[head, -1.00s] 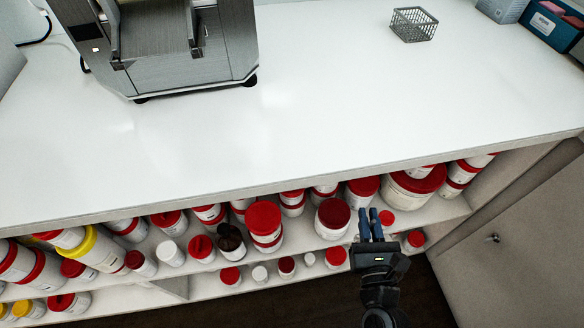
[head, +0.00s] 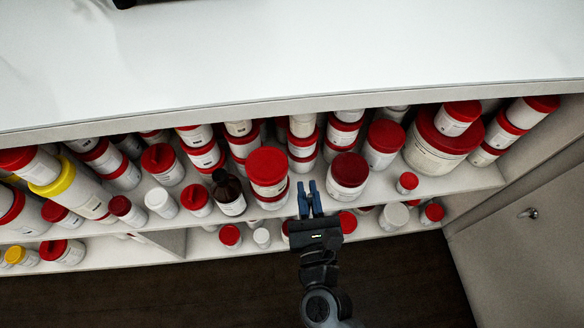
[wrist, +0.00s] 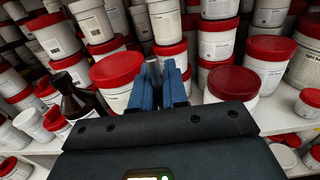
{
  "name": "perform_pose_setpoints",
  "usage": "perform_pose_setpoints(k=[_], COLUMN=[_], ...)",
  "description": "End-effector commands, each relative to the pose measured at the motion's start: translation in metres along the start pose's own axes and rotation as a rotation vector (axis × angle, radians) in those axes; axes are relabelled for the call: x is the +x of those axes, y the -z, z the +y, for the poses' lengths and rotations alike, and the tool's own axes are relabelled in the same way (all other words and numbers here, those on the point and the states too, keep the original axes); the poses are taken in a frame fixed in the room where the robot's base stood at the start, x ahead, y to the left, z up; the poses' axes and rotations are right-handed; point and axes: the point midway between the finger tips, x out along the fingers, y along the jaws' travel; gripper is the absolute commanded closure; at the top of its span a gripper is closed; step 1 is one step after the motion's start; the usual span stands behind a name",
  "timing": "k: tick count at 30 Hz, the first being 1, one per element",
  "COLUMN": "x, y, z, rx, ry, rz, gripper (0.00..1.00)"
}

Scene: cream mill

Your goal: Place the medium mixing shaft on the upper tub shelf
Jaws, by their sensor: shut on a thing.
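The upper tub shelf (head: 385,186) runs below the counter and is filled with white tubs with red lids. My gripper (head: 310,197) is at its front edge, between a large red-lidded tub (head: 267,172) on the left and a dark-red-lidded tub (head: 348,176) on the right. The same gap shows in the wrist view, with the blue fingers (wrist: 160,85) pointing into the shelf. A small grey metal cylinder, apparently the mixing shaft (wrist: 153,67), shows at the fingertips. The fingers are shut on it and hide most of it; its contact with the shelf cannot be told.
A brown bottle (head: 228,192) stands left of the large tub. The white counter (head: 290,60) overhangs the shelf. Smaller tubs stand on a lower shelf (head: 375,228). A cabinet door (head: 500,240) is at the right. Little bare shelf shows near the front edge.

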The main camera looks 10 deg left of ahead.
Motion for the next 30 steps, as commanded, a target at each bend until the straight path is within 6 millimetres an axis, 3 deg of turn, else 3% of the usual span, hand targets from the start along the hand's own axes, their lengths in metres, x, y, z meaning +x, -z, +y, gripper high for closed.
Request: perform_pose_setpoints(k=[6,13,18,25,30], x=[0.048,0.084,0.092,0.091,0.091], y=[0.030,0.052,0.059,0.091,0.096], z=[0.000,-0.001,-0.002,-0.001,-0.002], rx=[-0.001,0.000,0.000,0.000,0.001], ry=[0.000,0.001,0.001,0.001,0.002], rz=[-0.002,-0.001,0.000,0.001,-0.001], gripper=[1.00,1.00,1.00,1.00,1.00])
